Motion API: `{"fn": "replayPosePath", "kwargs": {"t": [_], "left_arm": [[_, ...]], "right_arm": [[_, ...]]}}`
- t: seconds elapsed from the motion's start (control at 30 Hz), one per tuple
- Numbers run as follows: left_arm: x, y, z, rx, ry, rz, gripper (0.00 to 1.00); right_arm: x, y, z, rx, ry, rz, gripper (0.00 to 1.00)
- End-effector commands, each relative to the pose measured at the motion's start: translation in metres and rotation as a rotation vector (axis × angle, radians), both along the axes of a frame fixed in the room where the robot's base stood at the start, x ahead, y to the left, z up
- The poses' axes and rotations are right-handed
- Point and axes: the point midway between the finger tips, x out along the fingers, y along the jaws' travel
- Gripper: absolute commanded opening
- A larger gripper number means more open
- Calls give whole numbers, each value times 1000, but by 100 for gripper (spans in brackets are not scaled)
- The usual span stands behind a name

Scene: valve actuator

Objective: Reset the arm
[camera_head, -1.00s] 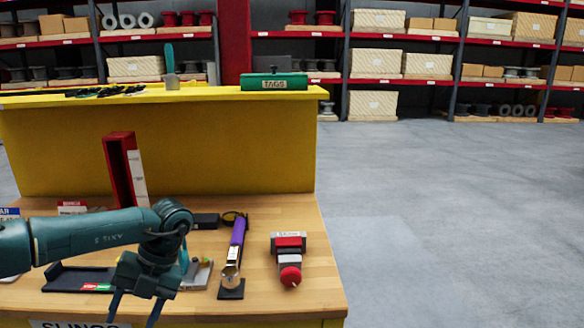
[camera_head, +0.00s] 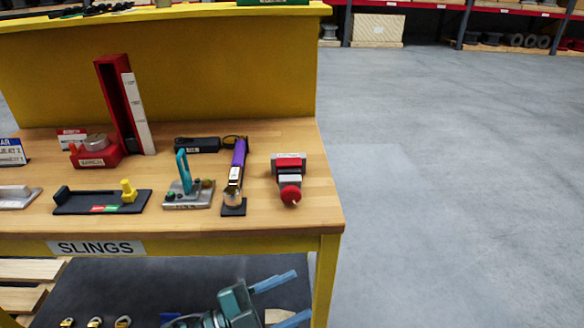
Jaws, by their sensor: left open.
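My left gripper (camera_head: 302,294) is at the bottom edge of the head view, below the height of the wooden bench top (camera_head: 262,222) and near the bench's right front leg. Its two blue fingers are spread apart and point right, with nothing between them. Only the hand and a bit of wrist show; the rest of my left arm is out of view. My right gripper is not in view.
On the bench stand a red upright gauge (camera_head: 118,105), a black tray with a yellow knob (camera_head: 100,203), a teal-handled device (camera_head: 187,190), a purple-handled tool (camera_head: 238,165) and a red-knobbed block (camera_head: 290,180). The floor (camera_head: 450,180) to the right is clear.

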Motion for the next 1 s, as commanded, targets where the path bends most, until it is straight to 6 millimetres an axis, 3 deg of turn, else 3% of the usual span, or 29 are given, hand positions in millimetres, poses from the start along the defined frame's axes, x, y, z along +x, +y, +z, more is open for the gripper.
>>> {"fn": "replayPosePath", "kwargs": {"t": [0.13,0.27,0.4,0.63,1.0], "left_arm": [[3,56,-39,7,235,320,53],[-10,104,-77,69,425,525,53],[-36,144,-111,149,591,665,53],[-90,196,-151,292,830,807,53],[-76,136,-136,-28,962,881,53]], "right_arm": [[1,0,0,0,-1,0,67],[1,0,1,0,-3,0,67],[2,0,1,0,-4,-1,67],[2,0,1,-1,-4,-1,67],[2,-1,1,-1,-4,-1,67]]}}
